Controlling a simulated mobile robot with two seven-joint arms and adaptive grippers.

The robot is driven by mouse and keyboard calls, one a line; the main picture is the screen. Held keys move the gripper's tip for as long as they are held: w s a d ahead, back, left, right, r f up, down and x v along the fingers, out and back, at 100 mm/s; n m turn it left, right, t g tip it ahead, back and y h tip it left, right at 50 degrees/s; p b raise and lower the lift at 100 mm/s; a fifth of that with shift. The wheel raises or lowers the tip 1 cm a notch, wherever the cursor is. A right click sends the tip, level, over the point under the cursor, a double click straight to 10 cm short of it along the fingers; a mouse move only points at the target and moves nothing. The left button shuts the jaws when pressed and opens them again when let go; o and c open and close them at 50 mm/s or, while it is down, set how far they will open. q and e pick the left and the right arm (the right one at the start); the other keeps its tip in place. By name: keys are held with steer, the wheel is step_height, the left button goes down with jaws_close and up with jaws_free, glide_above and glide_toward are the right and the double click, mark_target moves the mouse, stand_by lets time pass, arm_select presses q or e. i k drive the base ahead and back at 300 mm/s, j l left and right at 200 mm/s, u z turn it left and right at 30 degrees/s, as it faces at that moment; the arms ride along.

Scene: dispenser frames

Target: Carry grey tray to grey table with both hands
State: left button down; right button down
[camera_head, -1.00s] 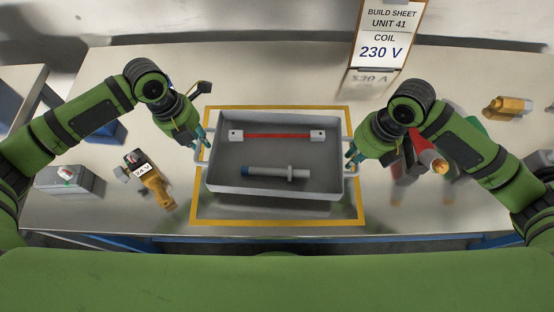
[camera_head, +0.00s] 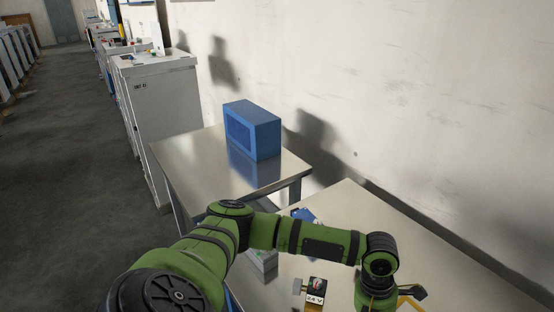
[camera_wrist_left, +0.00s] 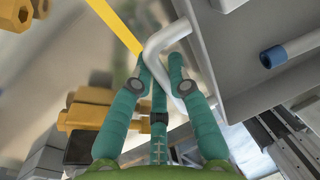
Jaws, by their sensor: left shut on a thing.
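In the left wrist view the grey tray (camera_wrist_left: 212,58) shows its side wall and a pale bent handle (camera_wrist_left: 163,40). My left gripper (camera_wrist_left: 165,72), with teal fingers, is shut on that handle. A grey rod with a blue end (camera_wrist_left: 273,56) lies inside the tray. In the head view only my left arm and wrist show at the lower right; the tray is out of the picture. A grey-topped table (camera_head: 185,158) stands beyond the workbench (camera_head: 345,215). My right gripper is in neither current view.
A blue box (camera_head: 255,132) stands toward the back of the grey-topped table, with bare top in front and left. A white cabinet (camera_head: 165,115) stands behind it. Open floor (camera_head: 60,190) lies to the left. A 24 V-labelled part (camera_head: 314,292) is on the workbench.

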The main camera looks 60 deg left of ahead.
mark_target(214, 154)
steer(key=k+u, duration=0.15)
steer(key=k, duration=0.45)
steer(key=u, duration=2.95)
steer(key=i+u, duration=0.3)
steer(key=l+u, duration=0.15)
steer(key=u, duration=0.15)
steer(key=i+l, duration=0.25)
steer(key=i, duration=0.15)
steer(key=i+l, duration=0.3)
steer(key=i, duration=0.9)
steer(key=i+l, duration=0.15)
steer(key=i, duration=0.8)
